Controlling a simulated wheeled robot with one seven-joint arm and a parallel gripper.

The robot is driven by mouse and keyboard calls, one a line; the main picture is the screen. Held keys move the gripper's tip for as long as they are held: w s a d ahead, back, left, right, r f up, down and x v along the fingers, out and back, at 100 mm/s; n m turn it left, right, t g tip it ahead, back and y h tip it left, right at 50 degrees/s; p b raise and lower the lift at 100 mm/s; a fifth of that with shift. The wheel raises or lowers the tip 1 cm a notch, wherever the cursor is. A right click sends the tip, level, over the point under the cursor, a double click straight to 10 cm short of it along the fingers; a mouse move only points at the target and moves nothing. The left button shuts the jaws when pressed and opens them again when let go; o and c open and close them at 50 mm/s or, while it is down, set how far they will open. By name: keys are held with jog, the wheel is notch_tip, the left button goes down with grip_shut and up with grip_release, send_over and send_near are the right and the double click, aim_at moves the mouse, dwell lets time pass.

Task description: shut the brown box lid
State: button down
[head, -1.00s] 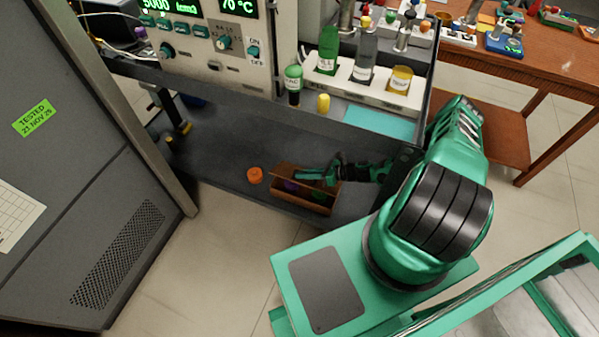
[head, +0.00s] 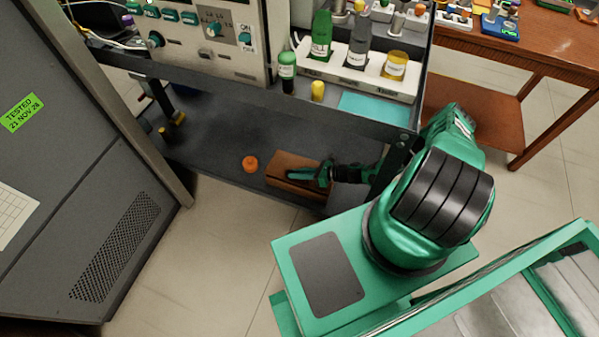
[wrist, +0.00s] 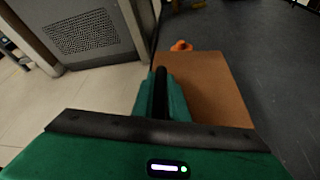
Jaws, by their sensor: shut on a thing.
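The brown box (head: 294,187) sits on the lower shelf of the cart. Its brown lid (head: 291,159) lies down over the top, and the inside is hidden. In the wrist view the lid (wrist: 207,85) is a flat brown panel to the right of the fingers. My gripper (head: 293,175) reaches in from the right, low over the lid. In the wrist view my gripper (wrist: 163,78) is at the lid's left edge, its fingers close together on it. The exact contact is hard to see.
An orange round object (head: 250,164) stands on the shelf just left of the box. The cart's upper shelf, with bottles in a white rack (head: 340,82), hangs above. A grey cabinet (head: 75,190) stands at the left. The dark shelf (head: 215,140) is mostly clear.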

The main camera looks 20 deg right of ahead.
jog(key=shift+s+d+f, duration=0.25)
jog(key=shift+s+f, duration=0.05)
jog(key=shift+f, duration=0.05)
jog(key=c, duration=2)
grip_release()
jog(key=shift+c, duration=0.2)
jog(key=shift+r, duration=0.1)
jog(key=v, duration=1)
jog(key=shift+s+d+r, duration=0.1)
jog(key=shift+d+r, duration=0.05)
jog(key=shift+d, duration=0.1)
